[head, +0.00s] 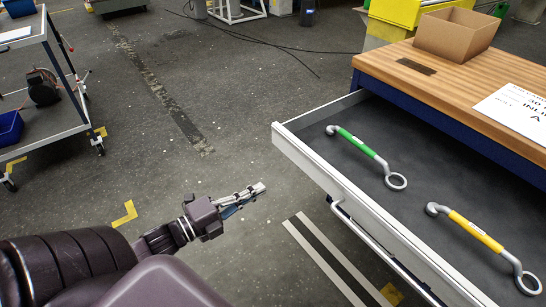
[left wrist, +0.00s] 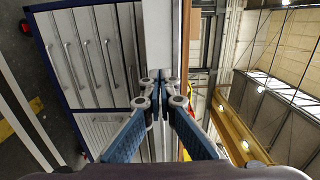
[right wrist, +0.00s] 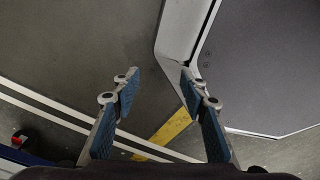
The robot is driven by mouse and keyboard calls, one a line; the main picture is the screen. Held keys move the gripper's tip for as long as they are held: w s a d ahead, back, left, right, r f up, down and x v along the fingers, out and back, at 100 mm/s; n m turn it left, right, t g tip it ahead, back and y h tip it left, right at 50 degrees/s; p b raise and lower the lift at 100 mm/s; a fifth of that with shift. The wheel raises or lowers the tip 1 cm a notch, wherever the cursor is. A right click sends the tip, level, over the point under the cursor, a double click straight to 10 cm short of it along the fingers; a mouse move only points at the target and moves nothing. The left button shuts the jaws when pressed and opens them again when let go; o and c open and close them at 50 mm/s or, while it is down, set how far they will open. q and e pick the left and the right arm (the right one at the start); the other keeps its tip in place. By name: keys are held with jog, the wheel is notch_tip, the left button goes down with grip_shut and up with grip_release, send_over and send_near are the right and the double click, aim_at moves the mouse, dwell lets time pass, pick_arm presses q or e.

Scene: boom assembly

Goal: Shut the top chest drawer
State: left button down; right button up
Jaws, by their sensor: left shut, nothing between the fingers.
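The top chest drawer (head: 345,190) is pulled well out from under the chest's wooden top (head: 490,80). Its pale front carries a bar handle (head: 375,250). A green-handled wrench (head: 360,145) and a yellow-handled wrench (head: 478,232) lie inside on the dark liner. My left gripper (head: 262,186) is shut and empty, left of the drawer front with floor visible between them in the head view. In the left wrist view my fingers (left wrist: 160,90) meet before the drawer front. My right gripper (right wrist: 160,82) is open and empty; the drawer's pale edge (right wrist: 180,40) shows by its right finger. It is outside the head view.
The chest's lower drawers (left wrist: 90,50) look shut. A cardboard box (head: 455,35) and a printed sheet (head: 515,105) lie on the chest top. A trolley (head: 45,120) stands at the far left. The floor (head: 220,100) left of the drawer is clear apart from cables farther back.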

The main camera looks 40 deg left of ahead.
pick_arm(q)
send_near(306, 164)
jog(key=p+x, duration=0.1)
jog(key=x, duration=0.4)
jog(key=shift+w+d+r, duration=0.15)
jog(key=shift+w, duration=0.25)
jog(key=shift+w+d, duration=0.15)
jog(key=shift+w, duration=0.45)
pick_arm(e)
jog(key=shift+s+d+r, duration=0.2)
jog(key=shift+s+r, duration=0.15)
jog(key=shift+r, duration=0.3)
jog(key=shift+d, duration=0.2)
